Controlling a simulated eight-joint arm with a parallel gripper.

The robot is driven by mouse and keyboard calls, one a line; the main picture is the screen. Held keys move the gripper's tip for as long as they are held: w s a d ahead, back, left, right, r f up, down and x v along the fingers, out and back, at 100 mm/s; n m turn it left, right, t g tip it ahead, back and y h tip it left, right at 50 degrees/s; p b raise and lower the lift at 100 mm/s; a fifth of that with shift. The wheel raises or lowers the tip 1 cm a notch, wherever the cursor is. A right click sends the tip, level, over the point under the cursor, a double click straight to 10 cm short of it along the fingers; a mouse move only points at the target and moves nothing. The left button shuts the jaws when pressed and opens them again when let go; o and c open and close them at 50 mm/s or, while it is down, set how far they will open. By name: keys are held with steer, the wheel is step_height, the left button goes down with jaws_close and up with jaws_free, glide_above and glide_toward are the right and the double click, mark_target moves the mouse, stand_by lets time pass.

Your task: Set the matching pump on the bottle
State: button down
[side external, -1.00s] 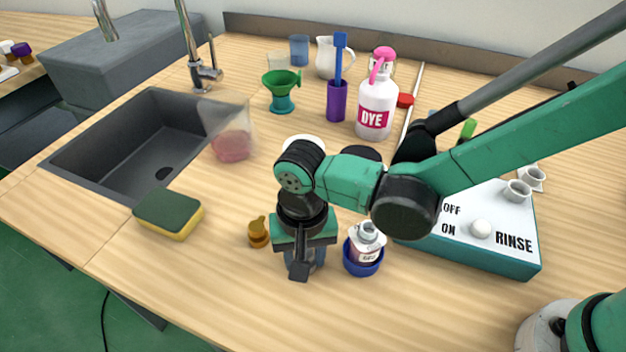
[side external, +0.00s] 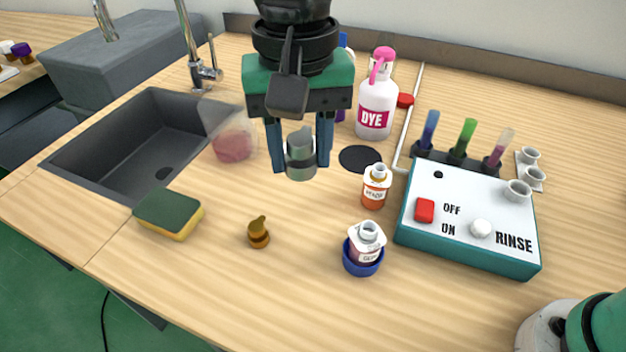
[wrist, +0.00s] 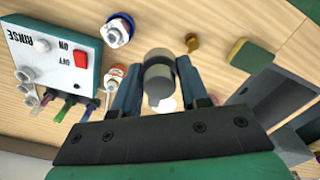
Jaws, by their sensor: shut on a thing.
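My gripper (side external: 299,160) is shut on a silver-grey pump (side external: 300,157) and holds it raised above the table; the grey pump (wrist: 158,80) also shows between the fingers in the wrist view. A small white bottle with an open neck (side external: 367,238) stands in a blue round holder (side external: 363,265), to the right of and below my gripper in the side view. A gold pump (side external: 258,233) stands on the table to the left. An orange-labelled bottle (side external: 375,187) with an open neck stands behind the holder. Its label is too small to read surely.
A rinse box (side external: 468,240) with a red switch and several coloured tubes stands at right. A pink-topped dye bottle (side external: 376,105) is behind. A sponge (side external: 169,213) and sink (side external: 130,150) are at left. The table between gold pump and holder is clear.

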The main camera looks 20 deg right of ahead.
steer(key=shift+d+r, duration=0.1)
steer(key=shift+d, duration=0.35)
glide_above(369, 227)
step_height(369, 227, down, 5)
steer(key=shift+r, duration=0.1)
steer(key=shift+f, duration=2.7)
steer(key=shift+f, duration=0.7)
jaws_free()
steer(key=shift+r, duration=0.15)
steer(key=shift+r, duration=3.6)
